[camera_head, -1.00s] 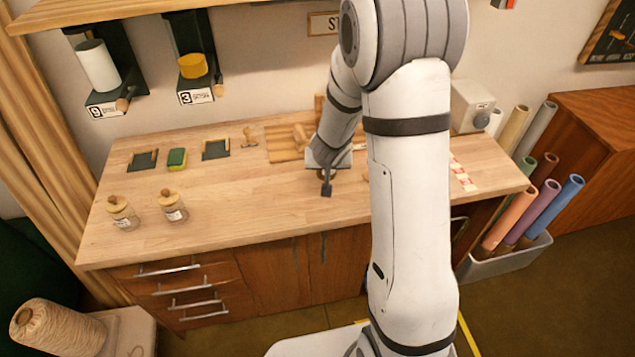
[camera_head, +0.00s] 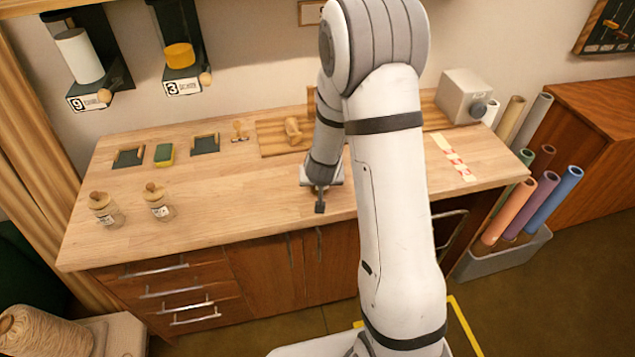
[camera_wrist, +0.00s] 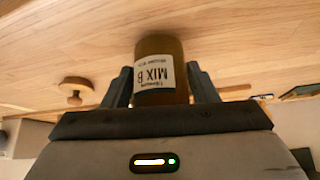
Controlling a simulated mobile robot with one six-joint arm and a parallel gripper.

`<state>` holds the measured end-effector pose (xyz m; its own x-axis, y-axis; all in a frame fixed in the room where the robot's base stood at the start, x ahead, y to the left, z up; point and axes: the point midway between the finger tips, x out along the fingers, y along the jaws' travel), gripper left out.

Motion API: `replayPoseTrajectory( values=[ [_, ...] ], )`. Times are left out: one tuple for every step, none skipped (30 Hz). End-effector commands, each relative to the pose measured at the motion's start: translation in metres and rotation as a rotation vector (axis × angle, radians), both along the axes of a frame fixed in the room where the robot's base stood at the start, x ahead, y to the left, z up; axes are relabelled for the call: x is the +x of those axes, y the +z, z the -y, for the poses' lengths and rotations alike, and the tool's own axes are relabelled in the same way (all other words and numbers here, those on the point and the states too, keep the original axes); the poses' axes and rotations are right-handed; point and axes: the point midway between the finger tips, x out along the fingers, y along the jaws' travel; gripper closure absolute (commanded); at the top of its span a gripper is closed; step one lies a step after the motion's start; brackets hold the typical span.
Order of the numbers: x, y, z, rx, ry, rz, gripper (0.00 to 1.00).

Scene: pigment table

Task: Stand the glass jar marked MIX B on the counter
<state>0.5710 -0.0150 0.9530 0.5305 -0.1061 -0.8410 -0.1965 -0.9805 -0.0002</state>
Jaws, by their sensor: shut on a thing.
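The glass jar marked MIX B (camera_wrist: 158,75) shows in the wrist view, with amber-brown content and a white label that reads upside down in the picture. My gripper (camera_wrist: 160,88) is shut on it, one dark finger on each side. In the head view my gripper (camera_head: 320,198) is over the front part of the wooden counter (camera_head: 255,200), near its front edge; the jar is hidden there. I cannot tell whether the jar touches the counter.
Two corked jars (camera_head: 105,209) (camera_head: 159,202) stand on the counter's left. A green-yellow sponge (camera_head: 164,154), dark trays (camera_head: 205,144) and a wooden stamp (camera_head: 239,130) lie along the back. A red-white strip (camera_head: 455,160) is at right. The counter between the jars and my gripper is clear.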

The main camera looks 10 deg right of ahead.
Motion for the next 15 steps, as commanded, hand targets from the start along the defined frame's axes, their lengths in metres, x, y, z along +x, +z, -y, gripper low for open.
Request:
replayPoseTrajectory(
  values=[
    [0.0003, -0.0001, 0.0002, 0.0, 0.0, 0.001, 0.8],
    [0.0003, -0.001, 0.0002, 0.0, 0.0, 0.001, 0.8],
    [0.0002, -0.0028, 0.0002, 0.0, 0.0, 0.001, 0.8],
    [0.0002, -0.004, 0.0002, 0.0, 0.0, 0.0, 0.8],
    [0.0, -0.0041, 0.0003, 0.0, 0.0, 0.0, 0.46],
    [-0.0001, -0.0031, 0.0003, 0.0, 0.0, 0.0, 0.43],
    [0.0, -0.0031, 0.0003, 0.0, 0.0, 0.0, 0.4],
    [-0.0001, -0.0031, 0.0004, 0.0, 0.0, 0.0, 0.38],
    [0.0, -0.0031, 0.0004, 0.0, 0.0, 0.0, 0.35],
    [0.0, -0.0031, 0.0004, 0.0, 0.0, -0.001, 0.32],
    [-0.0001, -0.003, 0.0004, 0.0, 0.0, -0.001, 0.3],
    [-0.0001, -0.003, 0.0005, 0.001, -0.001, 0.0, 0.27],
    [-0.0001, -0.003, 0.0005, 0.001, -0.001, -0.001, 0.25],
    [-0.0001, -0.003, 0.0005, 0.001, -0.001, -0.001, 0.25],
    [-0.0001, -0.003, 0.0006, 0.001, -0.001, -0.001, 0.25]
  ],
)
